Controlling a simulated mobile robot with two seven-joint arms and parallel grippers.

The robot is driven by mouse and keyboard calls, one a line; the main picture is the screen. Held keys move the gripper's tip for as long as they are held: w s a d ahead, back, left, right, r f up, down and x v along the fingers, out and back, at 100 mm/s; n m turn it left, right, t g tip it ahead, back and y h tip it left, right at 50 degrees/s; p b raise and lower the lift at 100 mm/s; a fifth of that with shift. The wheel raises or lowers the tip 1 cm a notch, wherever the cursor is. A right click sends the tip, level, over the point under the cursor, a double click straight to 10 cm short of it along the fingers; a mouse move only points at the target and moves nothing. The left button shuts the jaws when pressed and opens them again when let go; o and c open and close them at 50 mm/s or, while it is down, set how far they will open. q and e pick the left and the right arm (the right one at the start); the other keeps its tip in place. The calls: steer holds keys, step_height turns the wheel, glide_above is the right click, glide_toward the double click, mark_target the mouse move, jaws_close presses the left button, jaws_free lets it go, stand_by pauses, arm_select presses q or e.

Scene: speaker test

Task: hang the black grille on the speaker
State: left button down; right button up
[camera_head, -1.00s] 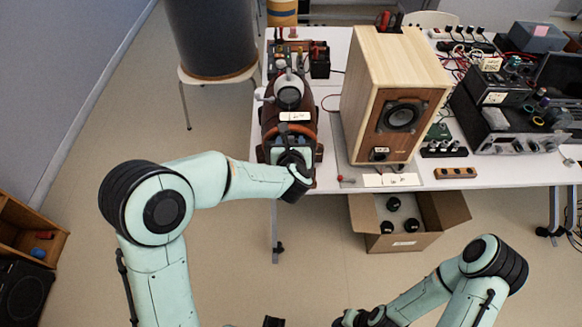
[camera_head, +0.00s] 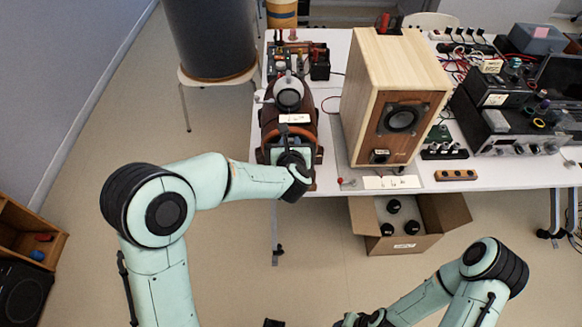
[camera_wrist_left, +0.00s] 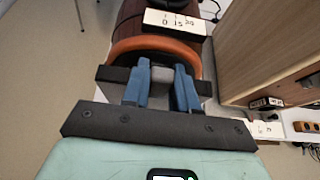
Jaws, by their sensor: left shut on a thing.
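The speaker (camera_head: 376,88) is a pale wooden box with a brown front and a round dark driver (camera_head: 401,118), standing on the table. No separate black grille can be made out clearly. My left gripper (camera_head: 291,150) is at the table's front edge, left of the speaker, by a brown rounded body (camera_head: 270,118) with an orange curved rim. In the left wrist view its blue fingers (camera_wrist_left: 161,78) are shut on a small grey piece (camera_wrist_left: 162,74) just before the orange rim (camera_wrist_left: 155,44). My right gripper is mostly cut off at the bottom edge, its jaws unclear.
A cardboard box (camera_head: 445,210) with several black round things stands under the table (camera_head: 500,178). Electronic boxes (camera_head: 520,133) fill the table's right side. A dark cylinder on a stool (camera_head: 212,40) stands at the back left. The floor on the left is mostly clear.

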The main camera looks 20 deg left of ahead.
arm_select(q)
steer(key=shift+r, duration=0.1)
steer(key=shift+r+p, duration=0.95)
steer(key=shift+r, duration=1.95)
arm_select(e)
steer(key=shift+w+r, duration=0.45)
steer(key=shift+r, duration=0.15)
steer(key=shift+w+r, duration=0.4)
steer(key=shift+r, duration=0.2)
arm_select(q)
steer(key=shift+d, duration=0.1)
